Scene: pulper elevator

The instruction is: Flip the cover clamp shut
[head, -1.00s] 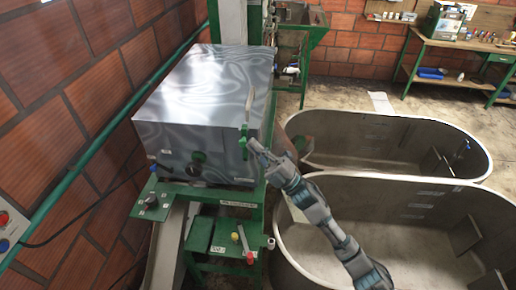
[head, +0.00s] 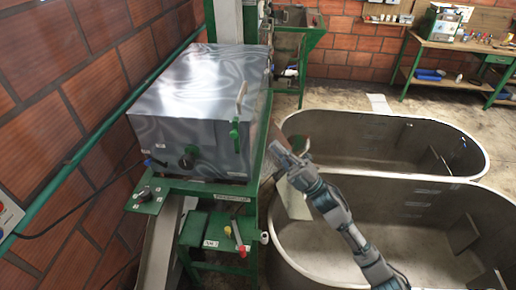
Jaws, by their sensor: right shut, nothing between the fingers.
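The cover clamp (head: 235,132) is green with a pale lever (head: 241,97). It sits on the right side of the metal cover (head: 195,100), near the front corner. The lever points upward. My right gripper (head: 275,148) is shut and empty. In the picture it is to the right of the clamp, with a visible gap between them, in front of the near edge of the tanks. My left gripper is not in view.
Two large metal tanks (head: 400,188) fill the right side. The green machine frame (head: 222,197) carries a black knob and small levers in front. A brick wall stands at the left, and a green workbench (head: 460,45) at the back right.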

